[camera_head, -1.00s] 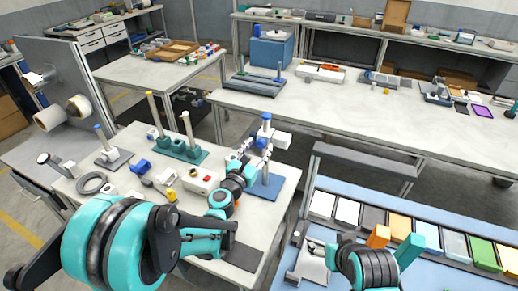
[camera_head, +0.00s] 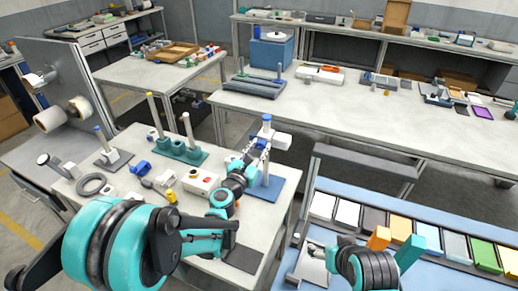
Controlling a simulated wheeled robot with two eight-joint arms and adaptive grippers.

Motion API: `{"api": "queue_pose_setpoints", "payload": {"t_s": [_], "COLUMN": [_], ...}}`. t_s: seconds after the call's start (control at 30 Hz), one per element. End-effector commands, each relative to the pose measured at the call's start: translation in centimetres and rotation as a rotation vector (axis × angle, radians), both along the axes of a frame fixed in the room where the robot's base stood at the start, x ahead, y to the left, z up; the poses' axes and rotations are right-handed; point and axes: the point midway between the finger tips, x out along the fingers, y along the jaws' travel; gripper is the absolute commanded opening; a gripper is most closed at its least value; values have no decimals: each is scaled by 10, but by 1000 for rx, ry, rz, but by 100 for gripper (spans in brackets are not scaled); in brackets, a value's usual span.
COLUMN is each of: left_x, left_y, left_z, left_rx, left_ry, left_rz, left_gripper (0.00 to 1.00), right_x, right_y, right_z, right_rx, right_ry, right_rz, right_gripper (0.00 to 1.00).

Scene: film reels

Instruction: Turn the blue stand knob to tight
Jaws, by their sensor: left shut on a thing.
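The blue stand is on the near worktable, with a flat blue base plate (camera_head: 283,188), an upright post and a blue cap (camera_head: 267,118) on top. A white block (camera_head: 280,141) sits at the post's upper part. My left gripper (camera_head: 262,147) reaches the post from the near left, just below the cap. It is shut on the stand's knob, which its fingers mostly hide. I cannot read the knob's angle. My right gripper (camera_head: 316,247) is low at the right, by the blue bench, away from the stand. Its jaws are too small to judge.
Left of my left arm are a green stand with two posts (camera_head: 180,149), a white box with a red button (camera_head: 201,182), a grey ring (camera_head: 91,184) and a smaller blue-topped stand (camera_head: 113,158). Coloured cards (camera_head: 399,227) line the right bench.

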Motion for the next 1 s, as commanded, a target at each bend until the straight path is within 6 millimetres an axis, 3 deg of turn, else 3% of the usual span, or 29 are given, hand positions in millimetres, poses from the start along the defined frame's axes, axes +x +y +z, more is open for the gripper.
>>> {"api": "queue_pose_setpoints", "payload": {"t_s": [1.0], "left_x": [0], "left_y": [-1], "left_z": [-1], "left_rx": [774], "left_ry": [-321], "left_rz": [0], "left_gripper": [0], "right_x": [0], "right_y": [0], "right_z": [-16], "right_rx": [0], "right_ry": [0], "right_rz": [0], "right_gripper": [70]}}
